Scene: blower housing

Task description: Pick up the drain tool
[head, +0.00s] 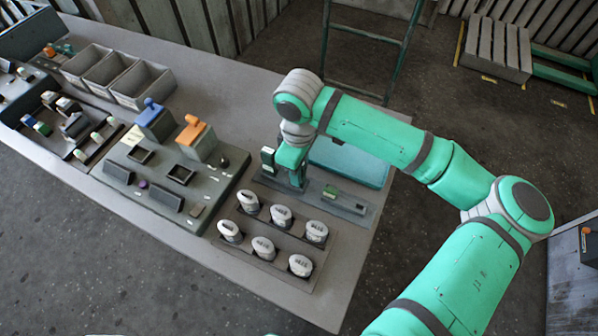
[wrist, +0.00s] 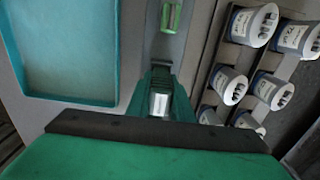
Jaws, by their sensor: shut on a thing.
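My gripper (head: 298,184) points down at the grey tool rack (head: 355,208) on the table's right part. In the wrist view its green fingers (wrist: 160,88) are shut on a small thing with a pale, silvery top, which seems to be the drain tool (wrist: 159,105). Most of it is hidden by the fingers, and I cannot tell whether it is clear of the rack. A second small green tool (head: 330,192) lies in the same rack; it also shows in the wrist view (wrist: 173,17).
A teal tray (head: 350,163) lies behind the rack. Several white labelled canisters (head: 280,215) stand in a holder in front. A grey panel with a blue block (head: 154,120) and an orange-topped block (head: 196,138) is to the left, with grey bins (head: 140,88) beyond.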

